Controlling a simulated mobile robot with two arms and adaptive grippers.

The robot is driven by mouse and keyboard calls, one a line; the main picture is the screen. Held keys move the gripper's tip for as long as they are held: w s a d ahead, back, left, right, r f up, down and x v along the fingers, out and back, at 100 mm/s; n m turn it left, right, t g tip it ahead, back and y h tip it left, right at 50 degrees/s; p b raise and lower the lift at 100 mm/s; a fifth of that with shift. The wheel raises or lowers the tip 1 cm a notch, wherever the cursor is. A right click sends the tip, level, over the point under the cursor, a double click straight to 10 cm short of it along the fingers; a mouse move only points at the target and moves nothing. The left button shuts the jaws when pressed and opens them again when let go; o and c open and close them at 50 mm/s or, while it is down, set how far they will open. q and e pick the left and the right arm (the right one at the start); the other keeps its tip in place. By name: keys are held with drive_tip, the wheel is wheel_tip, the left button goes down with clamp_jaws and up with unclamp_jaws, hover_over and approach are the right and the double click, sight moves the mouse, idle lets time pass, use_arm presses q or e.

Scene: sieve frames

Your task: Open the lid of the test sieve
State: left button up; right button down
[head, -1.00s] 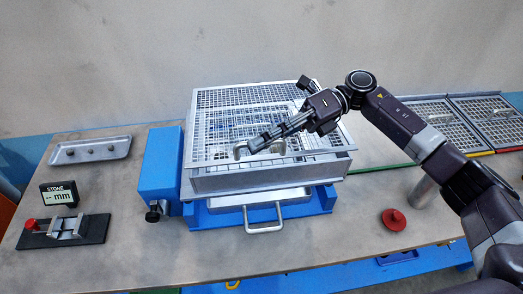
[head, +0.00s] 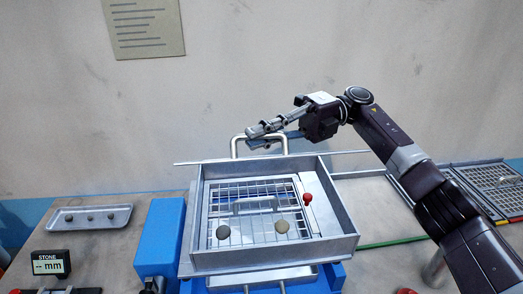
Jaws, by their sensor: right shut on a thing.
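The test sieve's box (head: 350,238) stands open in the middle, with its inside in view. The lid (head: 190,163) is swung up at the box's back edge and shows only as a thin edge-on line. Its metal handle (head: 235,147) sticks up above that line. My right gripper (head: 257,136) is shut on the handle from the right; the fingers cover part of its top. Inside the box lie a wire mesh with a handle, a dark stone (head: 223,232) and a lighter stone (head: 282,227). My left gripper is out of view.
A red ball knob (head: 307,197) sits on a strip inside the box. A blue housing (head: 160,240) is left of it. A stone tray (head: 90,217) and a mm display (head: 52,264) stand further left. Framed meshes (head: 490,180) lie at the right.

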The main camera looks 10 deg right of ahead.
drive_tip(key=shift+w+r, duration=0.15)
drive_tip(key=shift+r, duration=0.05)
